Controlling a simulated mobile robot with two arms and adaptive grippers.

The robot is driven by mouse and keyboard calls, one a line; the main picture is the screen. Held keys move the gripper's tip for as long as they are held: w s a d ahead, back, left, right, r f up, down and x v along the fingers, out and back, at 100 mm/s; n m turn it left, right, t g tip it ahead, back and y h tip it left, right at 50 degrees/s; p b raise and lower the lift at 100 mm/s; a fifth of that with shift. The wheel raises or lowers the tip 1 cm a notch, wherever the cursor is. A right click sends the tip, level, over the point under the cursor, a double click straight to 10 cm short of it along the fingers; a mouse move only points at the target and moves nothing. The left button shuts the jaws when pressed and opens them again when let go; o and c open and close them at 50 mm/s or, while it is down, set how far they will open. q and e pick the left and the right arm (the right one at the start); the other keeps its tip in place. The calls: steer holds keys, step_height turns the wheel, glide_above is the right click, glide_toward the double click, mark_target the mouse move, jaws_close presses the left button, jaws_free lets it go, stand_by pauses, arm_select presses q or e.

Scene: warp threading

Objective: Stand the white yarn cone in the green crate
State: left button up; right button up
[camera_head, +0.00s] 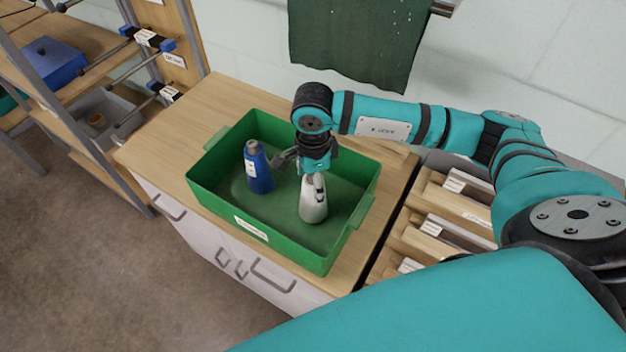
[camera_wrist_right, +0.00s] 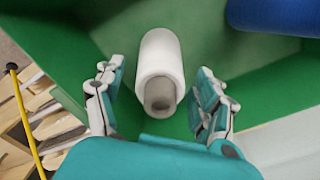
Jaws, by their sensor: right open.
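The white yarn cone (camera_head: 313,205) stands upright in the green crate (camera_head: 284,247), towards its right side. My right gripper (camera_head: 300,165) is just above the cone's top, inside the crate's outline. In the right wrist view the cone (camera_wrist_right: 161,60) shows between the two spread fingers of the right gripper (camera_wrist_right: 158,98), with a gap on each side. The gripper is open and holds nothing. Part of the cone's top is hidden by the gripper in the head view. My left gripper is not in view.
A blue cone (camera_head: 257,170) stands in the crate, left of the white one. The crate sits on a wooden cabinet top (camera_head: 190,112). Wooden drawer trays (camera_head: 440,222) lie to the right. A shelf rack (camera_head: 100,120) stands at the left. A green cloth (camera_head: 358,40) hangs behind.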

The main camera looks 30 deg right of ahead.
step_height(320, 180, up, 11)
steer(key=b, duration=0.4)
steer(key=shift+r, duration=0.65)
steer(key=shift+f, duration=0.1)
